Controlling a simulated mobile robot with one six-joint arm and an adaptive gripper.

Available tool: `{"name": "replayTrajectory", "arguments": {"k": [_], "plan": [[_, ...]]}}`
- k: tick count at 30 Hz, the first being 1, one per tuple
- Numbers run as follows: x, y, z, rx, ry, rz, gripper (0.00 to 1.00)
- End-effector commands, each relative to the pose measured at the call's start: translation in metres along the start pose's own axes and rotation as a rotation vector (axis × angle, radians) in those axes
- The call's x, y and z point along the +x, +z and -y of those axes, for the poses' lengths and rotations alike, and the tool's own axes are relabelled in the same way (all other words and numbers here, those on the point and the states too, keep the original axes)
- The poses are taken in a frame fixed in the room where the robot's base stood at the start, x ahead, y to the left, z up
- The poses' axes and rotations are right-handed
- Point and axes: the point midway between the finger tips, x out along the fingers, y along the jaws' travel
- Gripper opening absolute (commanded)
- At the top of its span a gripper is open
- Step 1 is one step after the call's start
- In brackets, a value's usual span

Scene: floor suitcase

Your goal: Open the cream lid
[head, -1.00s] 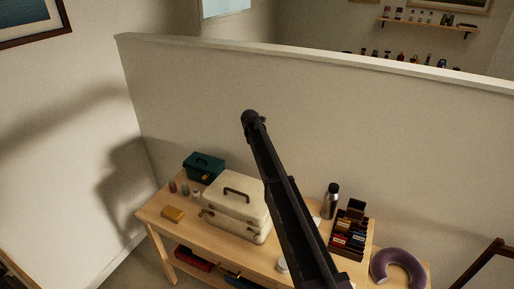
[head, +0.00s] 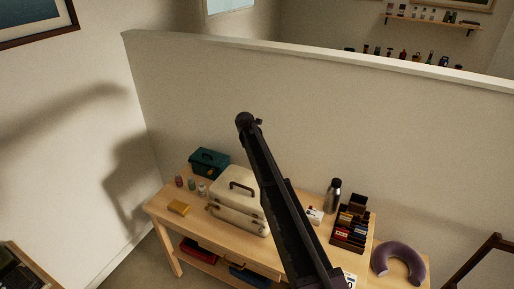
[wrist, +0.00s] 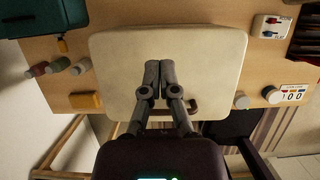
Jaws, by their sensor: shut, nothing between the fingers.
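The cream suitcase (head: 236,217) stands on the wooden table, its cream lid (head: 228,178) down. In the wrist view the lid (wrist: 218,62) fills the middle, and part of the handle (wrist: 193,105) shows just right of my fingers. My gripper (wrist: 159,64) is shut and empty, its fingertips over the lid; I cannot tell whether they touch it.
On the wooden table (head: 160,207) are a green toolbox (head: 209,161), small bottles (head: 191,184) and a yellow block (head: 179,207) to the left. A steel flask (head: 333,196) and dark organiser (head: 349,232) stand to the right. A partition wall (head: 300,110) rises behind.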

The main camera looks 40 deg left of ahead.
Motion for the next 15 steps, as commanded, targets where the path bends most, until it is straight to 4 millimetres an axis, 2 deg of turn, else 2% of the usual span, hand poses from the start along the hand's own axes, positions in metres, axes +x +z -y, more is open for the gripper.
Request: {"name": "replayTrajectory", "arguments": {"k": [15], "plan": [[-0.0006, 0.001, 0.0074, 0.007, -0.002, 0.0, 0.0]]}}
